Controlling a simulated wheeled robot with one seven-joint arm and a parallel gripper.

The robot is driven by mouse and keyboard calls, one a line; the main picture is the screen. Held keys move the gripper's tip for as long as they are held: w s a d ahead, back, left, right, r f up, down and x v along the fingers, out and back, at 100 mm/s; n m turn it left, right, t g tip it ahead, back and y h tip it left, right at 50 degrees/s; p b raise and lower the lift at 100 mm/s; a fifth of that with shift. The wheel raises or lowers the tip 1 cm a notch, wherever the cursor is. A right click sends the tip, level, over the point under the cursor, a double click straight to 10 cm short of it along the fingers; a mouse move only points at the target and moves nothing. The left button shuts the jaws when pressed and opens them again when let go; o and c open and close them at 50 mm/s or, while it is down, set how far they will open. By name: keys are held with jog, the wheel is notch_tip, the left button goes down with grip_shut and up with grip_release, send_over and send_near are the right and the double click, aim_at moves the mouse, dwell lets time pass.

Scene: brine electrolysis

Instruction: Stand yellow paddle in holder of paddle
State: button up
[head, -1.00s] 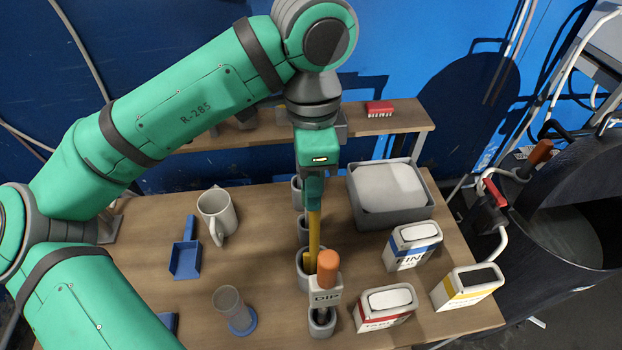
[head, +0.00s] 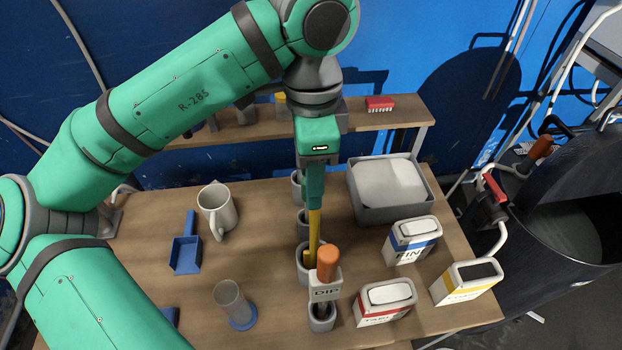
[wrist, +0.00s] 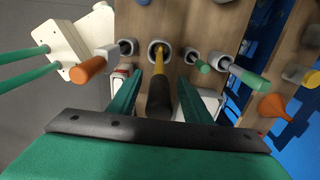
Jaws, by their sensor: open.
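The yellow paddle (head: 314,234) stands upright in a grey cup-shaped holder (head: 303,277) in the row of holders on the table. In the wrist view its yellow shaft (wrist: 160,63) runs down into the holder mouth (wrist: 157,46), and its dark handle end (wrist: 159,100) points toward the camera. My gripper (head: 314,200) is above the paddle in the head view. In the wrist view its two green fingers (wrist: 172,82) are apart, one on each side of the handle, with visible gaps. The paddle's lower end is hidden inside the holder.
An orange-handled tool (head: 328,264) with a DIP label stands in the nearest holder. Other holders (head: 299,187) stand behind. A grey bin (head: 390,210) and labelled boxes (head: 412,240) are on the right; a mug (head: 217,208), blue scoop (head: 186,254) and clear cylinder (head: 233,303) are left.

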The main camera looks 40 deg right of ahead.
notch_tip(320, 180, up, 10)
jog(key=shift+f, duration=0.15)
jog(key=shift+d, duration=0.1)
dwell(0.8)
